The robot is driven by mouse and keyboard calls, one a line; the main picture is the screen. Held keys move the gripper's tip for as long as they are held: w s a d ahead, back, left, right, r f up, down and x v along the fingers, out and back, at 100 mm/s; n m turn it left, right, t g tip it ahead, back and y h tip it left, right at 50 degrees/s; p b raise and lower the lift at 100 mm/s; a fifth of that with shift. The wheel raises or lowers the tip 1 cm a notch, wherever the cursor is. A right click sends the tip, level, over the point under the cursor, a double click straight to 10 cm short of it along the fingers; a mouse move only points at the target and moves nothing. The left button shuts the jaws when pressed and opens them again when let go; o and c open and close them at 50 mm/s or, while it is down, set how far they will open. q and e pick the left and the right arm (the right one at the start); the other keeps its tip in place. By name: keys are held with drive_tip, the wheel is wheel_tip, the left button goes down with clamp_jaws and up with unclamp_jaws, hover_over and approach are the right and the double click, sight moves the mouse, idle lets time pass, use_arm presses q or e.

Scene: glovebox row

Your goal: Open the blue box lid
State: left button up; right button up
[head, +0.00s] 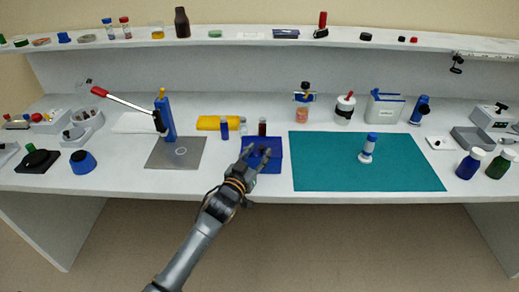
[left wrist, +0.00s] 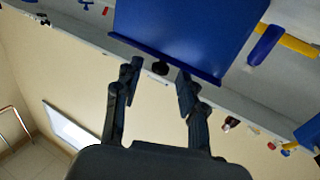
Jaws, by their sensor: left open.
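The blue box (head: 273,147) sits on the white bench left of the teal mat, partly hidden by my left gripper in the head view. Its lid looks shut and flat. In the left wrist view the blue lid (left wrist: 190,30) fills the top middle, with its lip along the lower edge. My left gripper (head: 258,155) is at the front of the box, with its fingers apart and nothing between them. In the left wrist view the left gripper (left wrist: 156,77) has its fingertips just short of the lid's lip; I cannot tell if they touch. My right gripper is not in view.
A dark red-topped vial (head: 262,127) and a blue vial (head: 224,129) stand behind the box. A yellow case (head: 208,123) lies behind left. A grey plate (head: 175,152) is to the left. The teal mat (head: 330,165) at right holds a blue-and-white bottle (head: 367,148).

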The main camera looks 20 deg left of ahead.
use_arm(q)
drive_tip(key=shift+w+d, duration=0.1)
drive_tip(key=shift+w, duration=0.7)
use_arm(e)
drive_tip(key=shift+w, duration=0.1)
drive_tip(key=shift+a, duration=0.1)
use_arm(q)
clamp_jaws()
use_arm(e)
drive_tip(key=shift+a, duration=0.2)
